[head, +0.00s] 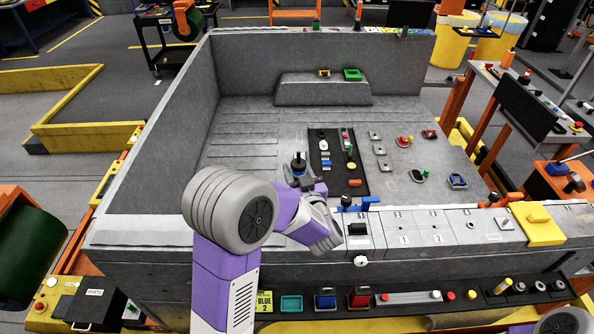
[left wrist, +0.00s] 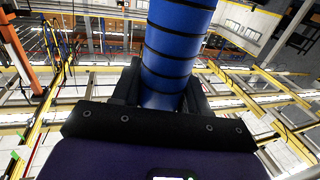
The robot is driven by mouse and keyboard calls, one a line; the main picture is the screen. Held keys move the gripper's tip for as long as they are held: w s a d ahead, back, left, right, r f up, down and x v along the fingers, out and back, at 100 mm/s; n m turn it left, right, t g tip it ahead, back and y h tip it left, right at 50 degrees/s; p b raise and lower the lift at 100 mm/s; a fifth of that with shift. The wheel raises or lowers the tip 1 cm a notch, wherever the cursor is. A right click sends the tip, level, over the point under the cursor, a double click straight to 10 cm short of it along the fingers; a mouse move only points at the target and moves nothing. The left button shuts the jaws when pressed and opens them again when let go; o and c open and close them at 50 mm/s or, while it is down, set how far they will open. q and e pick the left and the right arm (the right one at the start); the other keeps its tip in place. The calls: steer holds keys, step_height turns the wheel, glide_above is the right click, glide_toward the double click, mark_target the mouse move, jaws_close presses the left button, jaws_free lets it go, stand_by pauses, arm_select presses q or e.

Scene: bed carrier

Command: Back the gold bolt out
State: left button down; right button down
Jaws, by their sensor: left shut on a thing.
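My left gripper (head: 300,180) is above the near edge of the black mat in the grey bed. It is shut on a blue cylinder with dark rings (left wrist: 178,50), which stands up between its fingers in the left wrist view. In the head view the top of this cylinder (head: 298,160) looks dark and small. I cannot pick out the gold bolt for certain. My right gripper is not in view.
The black mat (head: 352,184) holds several small parts. Red, green and blue handled fittings (head: 405,141) stand to its right. A numbered ledge (head: 405,226) and a front rail of parts (head: 410,298) run along the near side. The bed's left floor (head: 240,145) is clear.

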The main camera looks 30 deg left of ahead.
arm_select(q)
steer(key=shift+r+p, duration=0.9)
steer(key=shift+r, duration=0.4)
stand_by(1.7)
steer(key=shift+r+p, duration=2.85)
steer(key=shift+r, duration=0.6)
